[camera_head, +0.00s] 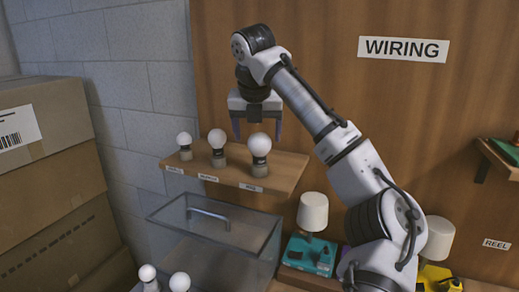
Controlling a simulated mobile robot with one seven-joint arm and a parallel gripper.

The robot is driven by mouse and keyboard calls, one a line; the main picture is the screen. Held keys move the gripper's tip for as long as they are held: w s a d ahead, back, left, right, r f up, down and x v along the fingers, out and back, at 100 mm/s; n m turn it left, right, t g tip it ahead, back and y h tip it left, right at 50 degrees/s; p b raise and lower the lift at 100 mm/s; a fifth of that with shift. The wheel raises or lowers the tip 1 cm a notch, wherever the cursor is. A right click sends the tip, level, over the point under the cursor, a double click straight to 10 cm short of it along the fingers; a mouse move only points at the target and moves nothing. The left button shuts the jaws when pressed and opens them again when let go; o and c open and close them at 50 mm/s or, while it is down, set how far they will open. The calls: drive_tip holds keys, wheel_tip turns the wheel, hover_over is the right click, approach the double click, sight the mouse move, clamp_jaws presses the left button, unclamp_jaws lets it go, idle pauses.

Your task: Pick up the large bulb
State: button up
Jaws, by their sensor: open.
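The large bulb (260,145) has a round white globe on a dark neck and stands upright in a holder at the right end of a wooden shelf (285,172). A medium bulb (217,138) and a small bulb (184,140) stand in holders to its left. My gripper (258,137) points down and is open, with nothing in it. In the picture its fingers hang on either side of the large bulb's top, which overlaps the gap between them. I cannot tell how far the fingers are in depth from the bulb.
A clear case (215,230) with a handle is below the shelf. Two more bulbs (180,282) are at the bottom left. A white-shaded lamp (312,213) on a teal base stands right of the case. Cardboard boxes (50,170) fill the left. A wooden panel (300,30) is behind.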

sight(260, 145)
drive_tip(key=x, duration=0.1)
drive_tip(key=p+x, duration=0.1)
drive_tip(key=x, duration=0.1)
drive_tip(key=shift+d+f, duration=0.3)
drive_tip(key=shift+f, duration=0.05)
drive_tip(key=shift+w+a+f, duration=0.1)
drive_tip(key=shift+w+f, duration=0.05)
drive_tip(key=shift+f, duration=0.35)
drive_tip(key=c, duration=0.9)
